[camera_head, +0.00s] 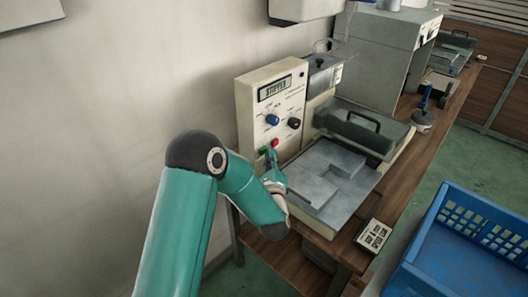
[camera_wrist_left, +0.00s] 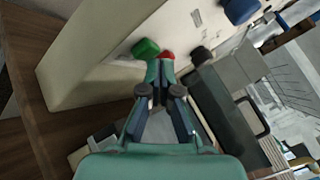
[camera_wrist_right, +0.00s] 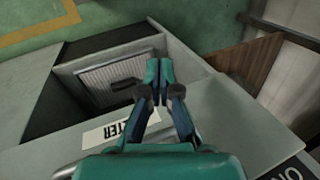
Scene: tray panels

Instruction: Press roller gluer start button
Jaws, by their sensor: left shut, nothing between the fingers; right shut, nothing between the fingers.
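The roller gluer has a cream control panel (camera_head: 257,95) with a small text display (camera_head: 275,88), a blue knob (camera_head: 272,120) and a black knob (camera_head: 294,123). A red button (camera_head: 275,143) sits low on the panel, beside a green button (camera_wrist_left: 146,48) that shows clearly in the left wrist view. My left gripper (camera_head: 269,155) is shut and empty at these buttons. In the left wrist view its fingertips (camera_wrist_left: 160,66) partly cover the red button (camera_wrist_left: 168,55), just right of the green one; contact cannot be told. My right gripper (camera_wrist_right: 159,75) is shut and empty, seen only in the right wrist view.
The gluer's metal tray (camera_head: 325,180) and dark roller (camera_head: 352,133) lie right of the panel on a wooden bench (camera_head: 420,170). A blue crate (camera_head: 465,225) stands at lower right. A grey box with a white label (camera_wrist_right: 118,128) is under my right gripper.

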